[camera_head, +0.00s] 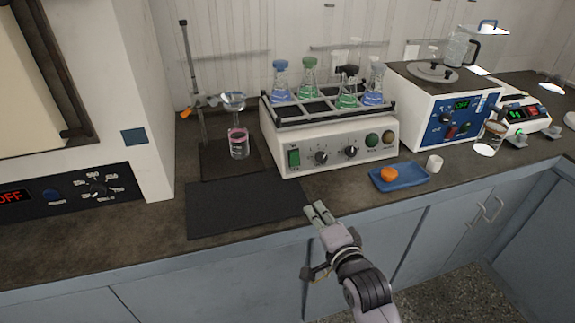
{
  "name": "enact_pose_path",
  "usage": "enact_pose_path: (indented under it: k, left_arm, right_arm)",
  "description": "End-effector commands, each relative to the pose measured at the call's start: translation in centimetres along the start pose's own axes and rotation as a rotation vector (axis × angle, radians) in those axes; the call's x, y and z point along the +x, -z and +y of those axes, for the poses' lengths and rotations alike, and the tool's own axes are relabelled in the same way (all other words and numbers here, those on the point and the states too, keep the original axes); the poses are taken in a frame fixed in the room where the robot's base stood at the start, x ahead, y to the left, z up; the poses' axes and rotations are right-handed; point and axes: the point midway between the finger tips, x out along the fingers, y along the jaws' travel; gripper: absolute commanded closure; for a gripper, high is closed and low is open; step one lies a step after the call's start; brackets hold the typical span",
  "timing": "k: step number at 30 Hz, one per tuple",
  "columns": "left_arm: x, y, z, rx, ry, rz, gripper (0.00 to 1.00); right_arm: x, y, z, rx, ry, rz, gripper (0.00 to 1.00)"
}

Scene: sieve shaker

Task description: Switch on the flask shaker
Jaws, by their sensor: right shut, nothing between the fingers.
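The flask shaker (314,170) is a white box on the counter, with several stoppered flasks of blue and green liquid in a dark rack on top. Its front panel has a green rocker switch (294,158) at the left, two dark knobs in the middle, and a green and a brownish round button at the right. My right gripper (319,211) is shut and empty at the counter's front edge, below and in front of the shaker panel, apart from it. My left gripper is not in view.
A black mat (240,209) lies left of my gripper. A blue tray (411,181) with an orange object (388,174) and a white cup (434,163) are to the right. A stand with a funnel (232,101) and beaker (238,145) is left of the shaker. A water bath (420,128) stands right.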

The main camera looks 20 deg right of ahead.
Motion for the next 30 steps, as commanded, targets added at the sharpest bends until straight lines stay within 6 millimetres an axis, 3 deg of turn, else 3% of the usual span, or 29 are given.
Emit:
enact_pose_path:
  k: [3,7,22,30]
  left_arm:
    - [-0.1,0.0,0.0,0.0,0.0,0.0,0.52]
    - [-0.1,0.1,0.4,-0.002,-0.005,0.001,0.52]
    - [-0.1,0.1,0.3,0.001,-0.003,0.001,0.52]
    - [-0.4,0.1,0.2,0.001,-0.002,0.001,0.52]
  right_arm:
    - [1.2,0.8,-2.0,0.141,0.099,0.03,1.0]
    - [1.7,1.3,-3.3,0.223,0.161,0.041,1.0]
    - [2.4,1.4,-3.7,0.242,0.176,0.043,1.0]
    - [7.1,1.8,-4.7,0.24,0.177,0.043,1.0]
